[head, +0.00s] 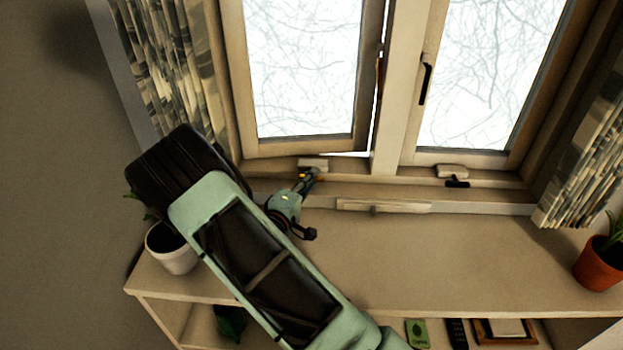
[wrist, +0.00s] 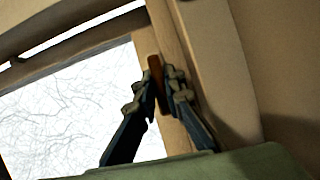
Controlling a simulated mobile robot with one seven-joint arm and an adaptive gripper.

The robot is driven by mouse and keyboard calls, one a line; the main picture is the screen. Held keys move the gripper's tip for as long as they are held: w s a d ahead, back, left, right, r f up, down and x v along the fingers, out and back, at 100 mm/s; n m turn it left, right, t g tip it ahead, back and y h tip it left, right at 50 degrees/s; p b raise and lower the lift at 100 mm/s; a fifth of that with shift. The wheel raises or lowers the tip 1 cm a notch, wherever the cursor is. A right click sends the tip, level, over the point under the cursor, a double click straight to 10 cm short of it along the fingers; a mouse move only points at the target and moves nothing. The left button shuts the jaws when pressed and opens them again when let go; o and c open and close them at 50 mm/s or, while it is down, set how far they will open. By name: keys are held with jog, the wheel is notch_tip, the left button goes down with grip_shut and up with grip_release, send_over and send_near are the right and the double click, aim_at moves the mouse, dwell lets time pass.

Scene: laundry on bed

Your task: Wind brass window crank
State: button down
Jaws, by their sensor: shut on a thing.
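The left window (head: 304,70) stands slightly ajar, with a bright gap along its right and lower edges. A small pale crank housing (head: 313,163) sits on the sill below it. My gripper (head: 311,175) is at this housing. The fingers hide the lower part of the handle. In the head view the crank is mostly covered by my gripper.
The right window (head: 490,70) is shut, with a dark crank (head: 457,183) below it. A white plant pot (head: 171,250) stands close by my arm at the left. A terracotta pot (head: 598,265) is at the far right. The shelf top (head: 450,245) between is clear. Patterned curtains (head: 165,70) hang at both sides.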

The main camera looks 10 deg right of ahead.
jog(key=shift+w+r+n+t, duration=0.2)
jog(key=shift+n+t, duration=0.1)
jog(key=shift+n, duration=0.1)
jog(key=c, duration=2.3)
grip_release()
jog(key=shift+s+f, duration=0.1)
jog(key=shift+s+a, duration=0.15)
jog(key=shift+s, duration=0.1)
jog(key=v, duration=1.1)
jog(key=shift+s+a, duration=0.1)
jog(key=shift+a, duration=0.05)
